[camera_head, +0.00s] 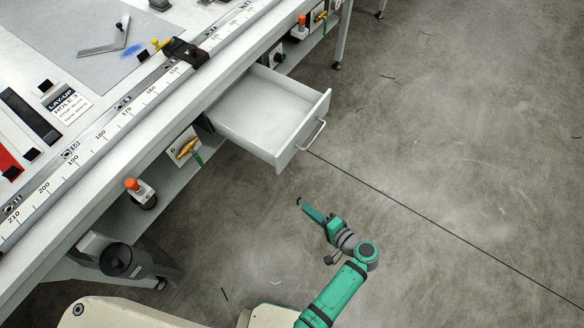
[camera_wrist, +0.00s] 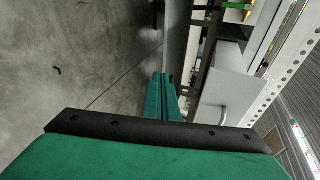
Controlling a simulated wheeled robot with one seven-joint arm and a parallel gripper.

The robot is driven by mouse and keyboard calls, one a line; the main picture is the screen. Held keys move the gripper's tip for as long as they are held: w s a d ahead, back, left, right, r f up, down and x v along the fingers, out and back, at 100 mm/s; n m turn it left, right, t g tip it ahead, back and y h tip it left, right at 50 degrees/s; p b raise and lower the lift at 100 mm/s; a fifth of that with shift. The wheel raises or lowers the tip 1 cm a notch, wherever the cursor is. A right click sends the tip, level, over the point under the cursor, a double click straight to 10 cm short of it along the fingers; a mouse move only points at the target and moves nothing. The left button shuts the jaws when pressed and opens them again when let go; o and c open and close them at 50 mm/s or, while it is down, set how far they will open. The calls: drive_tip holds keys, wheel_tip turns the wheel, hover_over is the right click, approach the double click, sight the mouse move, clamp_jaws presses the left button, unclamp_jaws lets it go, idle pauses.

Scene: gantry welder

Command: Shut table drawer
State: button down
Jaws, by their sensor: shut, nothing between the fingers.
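The table drawer (camera_head: 265,115) is a pale grey open-topped box, pulled well out from under the table's front edge and empty. Its bar handle (camera_head: 312,134) is on the front panel. In the wrist view the drawer front (camera_wrist: 222,95) is to the right of the fingers, with the handle (camera_wrist: 218,116) low on it. My green gripper (camera_head: 309,210) is over the floor, below the drawer in the head view and apart from it. Its fingers (camera_wrist: 161,80) are together in the wrist view, with nothing between them.
The table (camera_head: 130,130) fills the upper left, with a measuring rail along its edge. Orange-topped knobs (camera_head: 133,185) and a yellow-handled valve (camera_head: 186,149) sit beneath that edge. A dark cylindrical part (camera_head: 125,261) is at lower left. The concrete floor (camera_head: 450,150) right of the drawer is open.

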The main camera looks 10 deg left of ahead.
drive_tip(key=w+d+r+n+g+y, duration=0.1)
drive_tip(key=w+d+r+n+y, duration=0.3)
drive_tip(key=r, duration=0.7)
drive_tip(key=m+y, duration=0.1)
approach(283, 163)
drive_tip(key=x, duration=0.6)
drive_tip(key=shift+w+a+f, duration=0.15)
drive_tip(key=shift+a+f, duration=0.05)
drive_tip(key=shift+f, duration=0.05)
drive_tip(key=shift+w, duration=0.1)
